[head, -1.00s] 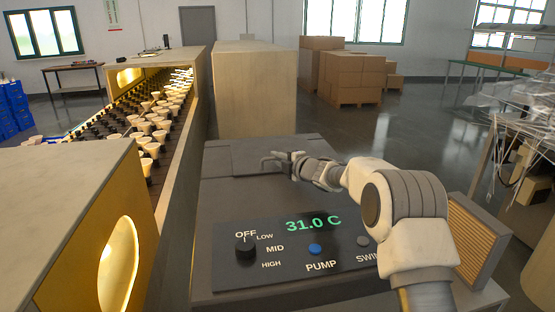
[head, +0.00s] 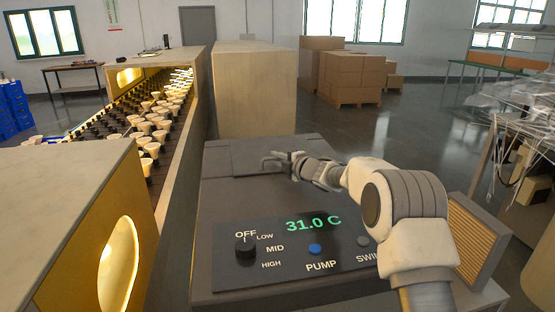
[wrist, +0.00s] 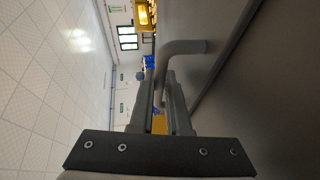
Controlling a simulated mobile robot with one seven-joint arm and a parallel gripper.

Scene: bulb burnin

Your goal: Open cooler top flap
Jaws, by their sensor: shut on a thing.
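The grey cooler (head: 225,212) stands in front of me, with a control panel reading 31.0 C on its front. Its top flap (head: 240,150) lies flat and looks closed. My gripper (head: 272,163) is at the right part of the flap. In the wrist view a grey bent handle (wrist: 184,47) rises from the flap surface (wrist: 222,20). My gripper's two fingers (wrist: 164,90) are closed around the lower part of that handle. The fingers hide part of the handle.
A conveyor with several bulbs (head: 150,125) runs along the left, beside a yellow-sided housing (head: 85,220). A tall beige box (head: 253,90) stands behind the cooler. Cardboard boxes (head: 352,75) sit on the floor beyond. A cluttered rack (head: 520,120) is at right.

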